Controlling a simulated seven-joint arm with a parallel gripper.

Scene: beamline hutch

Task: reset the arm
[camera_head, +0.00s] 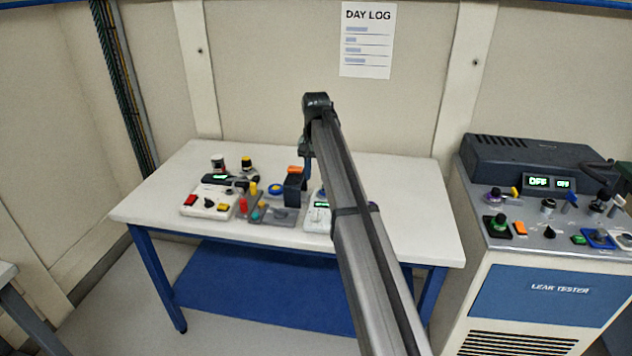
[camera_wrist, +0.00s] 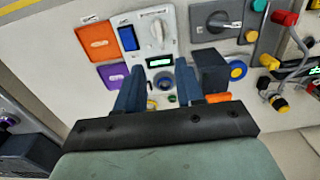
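My gripper (camera_wrist: 160,88) shows in the wrist view with its two blue fingers apart and nothing held between them. It points down over the white table (camera_head: 385,185), above a white panel (camera_wrist: 150,40) with a small lit display. A dark box (camera_wrist: 209,70) stands just right of the right finger; I cannot tell how close. In the head view my arm reaches from the lower right to the table's middle and hides part of the white panel.
A white box with red and yellow buttons (camera_head: 208,203) and several knobs crowd the table's left half. Orange (camera_wrist: 98,41) and purple (camera_wrist: 113,73) squares lie beside the white panel. A leak tester (camera_head: 560,290) stands at right. The table's right part is clear.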

